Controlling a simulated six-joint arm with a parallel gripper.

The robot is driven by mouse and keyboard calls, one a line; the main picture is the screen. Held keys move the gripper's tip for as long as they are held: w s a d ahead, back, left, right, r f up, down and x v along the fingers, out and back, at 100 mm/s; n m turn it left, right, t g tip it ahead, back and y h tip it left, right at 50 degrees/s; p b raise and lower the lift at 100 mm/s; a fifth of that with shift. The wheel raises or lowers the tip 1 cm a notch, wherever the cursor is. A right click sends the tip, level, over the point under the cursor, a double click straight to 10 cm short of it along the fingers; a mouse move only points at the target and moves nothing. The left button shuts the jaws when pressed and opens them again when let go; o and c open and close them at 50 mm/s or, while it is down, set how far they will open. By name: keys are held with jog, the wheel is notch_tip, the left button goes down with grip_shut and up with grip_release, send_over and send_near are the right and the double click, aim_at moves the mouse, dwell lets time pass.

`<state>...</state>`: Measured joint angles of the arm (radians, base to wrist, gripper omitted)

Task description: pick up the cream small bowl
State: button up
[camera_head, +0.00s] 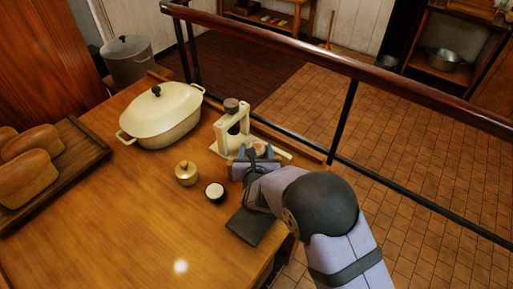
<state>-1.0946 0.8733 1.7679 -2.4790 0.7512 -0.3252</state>
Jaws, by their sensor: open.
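A small round cream bowl (214,191) sits on the wooden table, just right of a small brass lidded pot (186,173). Its top looks pale with a darker edge; it is too small to see inside. My gripper (256,155) is to the right of the bowl and farther back, in front of a cream stand-like device (220,140). The gripper is open and apart from the bowl. My arm reaches in from the lower right. The fingertips are partly hard to make out against the device.
A cream lidded casserole (162,114) stands behind the brass pot. A dark flat slab (250,227) lies near the table's right edge. Bread loaves lie on a wooden tray (82,152) at left. A railing (345,68) runs beyond the table. The table's front left is clear.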

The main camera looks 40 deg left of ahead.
jog(key=shift+w+a+f, duration=0.1)
jog(key=shift+w, duration=0.05)
jog(key=shift+c, duration=0.2)
jog(key=c, duration=0.8)
jog(key=shift+r, duration=0.2)
notch_tip(320, 180, up, 10)
jog(key=shift+f+b, duration=0.1)
jog(key=shift+b, duration=0.95)
